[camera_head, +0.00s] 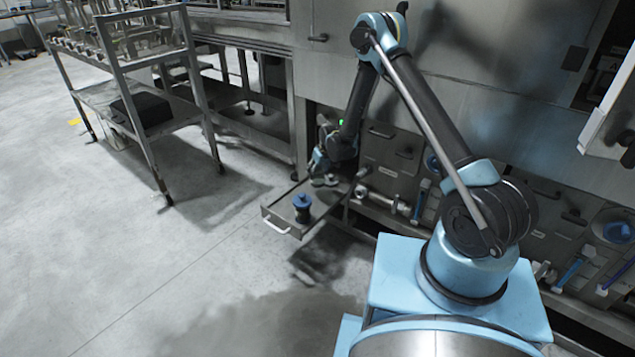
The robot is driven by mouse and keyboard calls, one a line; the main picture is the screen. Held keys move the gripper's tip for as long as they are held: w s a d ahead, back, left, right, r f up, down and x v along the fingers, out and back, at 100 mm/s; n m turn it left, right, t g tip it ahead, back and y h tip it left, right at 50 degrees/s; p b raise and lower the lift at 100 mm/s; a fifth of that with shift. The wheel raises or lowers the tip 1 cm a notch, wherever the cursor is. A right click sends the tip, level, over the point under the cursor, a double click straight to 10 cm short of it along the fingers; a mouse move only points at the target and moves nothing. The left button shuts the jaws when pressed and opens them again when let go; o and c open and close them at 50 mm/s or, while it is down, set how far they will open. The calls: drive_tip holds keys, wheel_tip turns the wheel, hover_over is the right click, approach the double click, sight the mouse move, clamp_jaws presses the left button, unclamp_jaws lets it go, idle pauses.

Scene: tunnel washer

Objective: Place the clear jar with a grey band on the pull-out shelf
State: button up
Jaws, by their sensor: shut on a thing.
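The pull-out shelf (277,219) is a shallow metal tray with a front handle, drawn out from the low part of the machine. My gripper (322,174) is over the shelf's rear part, close to the machine front. It is shut on a small pale grey thing (323,182), which looks like the clear jar. A grey band cannot be made out at this size. Whether the thing touches the shelf cannot be told. A dark blue jar-like object (302,207) stands upright on the shelf's front part, apart from my gripper.
A metal rack (147,110) with a dark box on its lower shelf stands at the left. To the right of the shelf, pipes and valves (385,202) and blue-handled tools (570,270) line the machine's lower front. The floor left of the shelf is clear.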

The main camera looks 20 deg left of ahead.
sight(319, 178)
drive_tip(key=shift+w+d+f, duration=0.1)
drive_tip(key=shift+d+f, duration=0.1)
drive_tip(key=shift+f, duration=2.45)
drive_tip(key=o, duration=1.1)
drive_tip(key=shift+o, duration=0.2)
drive_tip(key=v, duration=1.2)
